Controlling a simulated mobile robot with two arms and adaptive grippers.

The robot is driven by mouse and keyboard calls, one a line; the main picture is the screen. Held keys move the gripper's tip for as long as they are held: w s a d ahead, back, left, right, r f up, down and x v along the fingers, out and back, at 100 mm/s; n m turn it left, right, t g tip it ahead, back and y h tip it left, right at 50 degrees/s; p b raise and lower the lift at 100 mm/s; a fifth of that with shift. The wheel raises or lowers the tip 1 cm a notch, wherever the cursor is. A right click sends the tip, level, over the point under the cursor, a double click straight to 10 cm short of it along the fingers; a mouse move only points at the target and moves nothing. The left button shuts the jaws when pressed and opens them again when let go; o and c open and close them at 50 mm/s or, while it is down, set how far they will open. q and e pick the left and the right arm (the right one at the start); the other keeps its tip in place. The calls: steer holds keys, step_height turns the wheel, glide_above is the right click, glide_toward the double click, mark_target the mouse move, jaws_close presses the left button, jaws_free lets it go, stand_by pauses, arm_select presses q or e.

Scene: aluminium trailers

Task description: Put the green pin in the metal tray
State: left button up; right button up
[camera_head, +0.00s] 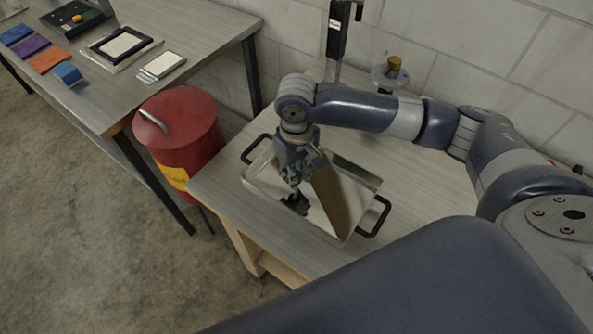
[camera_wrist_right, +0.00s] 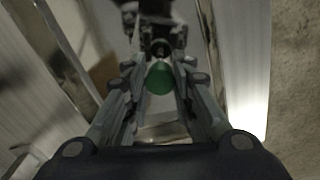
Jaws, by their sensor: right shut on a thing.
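The metal tray (camera_head: 262,178) lies on the small wooden table, with a black handle at each end. My right gripper (camera_head: 294,200) points down inside the outline of the tray, close to its floor. In the right wrist view the green pin (camera_wrist_right: 160,78) shows as a rounded green end between the fingers of my right gripper (camera_wrist_right: 160,65), which is shut on it. In the head view the pin is hidden by the gripper. I cannot tell whether the pin touches the tray floor. My left gripper is not in view.
A brown board-like piece (camera_head: 331,198) stands tilted in the tray, right beside the gripper. A red drum (camera_head: 180,135) stands left of the small table (camera_head: 222,190). A longer table at upper left holds coloured cloths, a blue block (camera_head: 67,73) and frames (camera_head: 118,45). A brass-topped item (camera_head: 393,65) stands at the back.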

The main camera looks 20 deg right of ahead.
steer(key=shift+f, duration=0.1)
steer(key=o, duration=1)
steer(key=shift+c, duration=0.2)
step_height(320, 180, up, 12)
steer(key=b, duration=0.1)
stand_by(0.3)
